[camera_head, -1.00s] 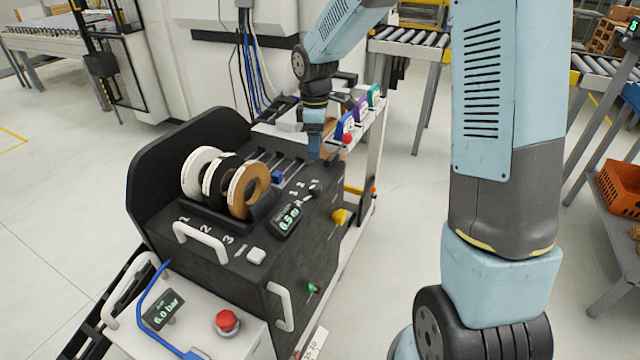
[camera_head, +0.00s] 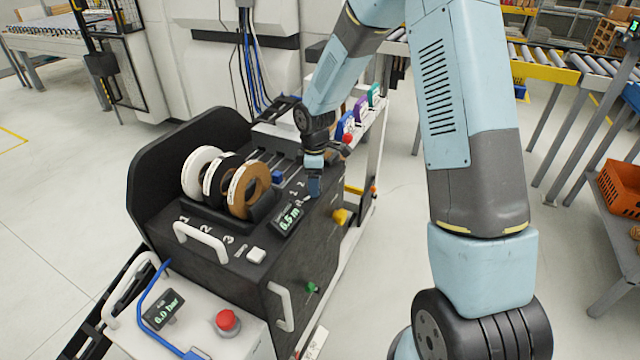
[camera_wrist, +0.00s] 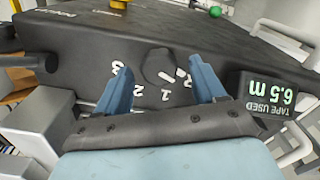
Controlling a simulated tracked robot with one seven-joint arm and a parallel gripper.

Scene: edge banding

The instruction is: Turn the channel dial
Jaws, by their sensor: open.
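The channel dial (camera_wrist: 160,66) is a dark round knob with a white pointer mark. Numbers 1, 2 and 3 are printed around it on the black machine top (camera_wrist: 95,35). In the wrist view my gripper (camera_wrist: 160,72) is open, with one blue finger on each side of the dial; I cannot tell whether they touch it. In the head view my gripper (camera_head: 314,190) is low over the machine's right end, and it hides the dial.
A "tape used" display (camera_head: 288,218) reading 6.5 m sits beside the dial. Several tape rolls (camera_head: 247,188) stand to the left. A red button (camera_head: 347,139) and coloured tags (camera_head: 361,108) are behind the gripper. A green knob (camera_head: 312,288) is on the front face.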

